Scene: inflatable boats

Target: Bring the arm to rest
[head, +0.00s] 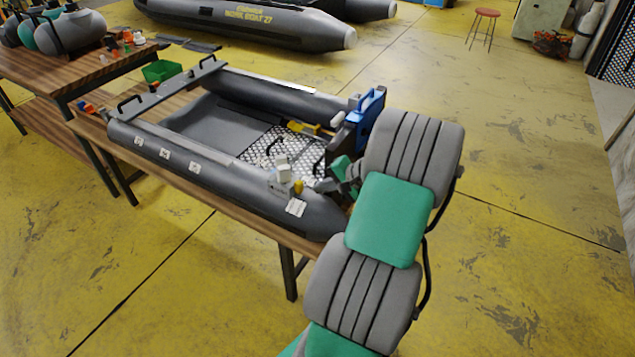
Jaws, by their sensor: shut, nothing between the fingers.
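My arm, in grey and green segments, rises from the bottom of the head view and bends left at the top. Its wrist end reaches over the near right part of a grey inflatable boat (235,187). My gripper (282,174) is small in the picture, above the boat's near tube. It is shut and holds nothing. Whether it touches the boat I cannot tell. My arm hides part of the boat's right end.
The boat lies on a wooden table (235,212). A blue part (370,105) stands at its right end. A green bin (162,71) sits behind its left end. Open yellow floor (520,190) lies to the right.

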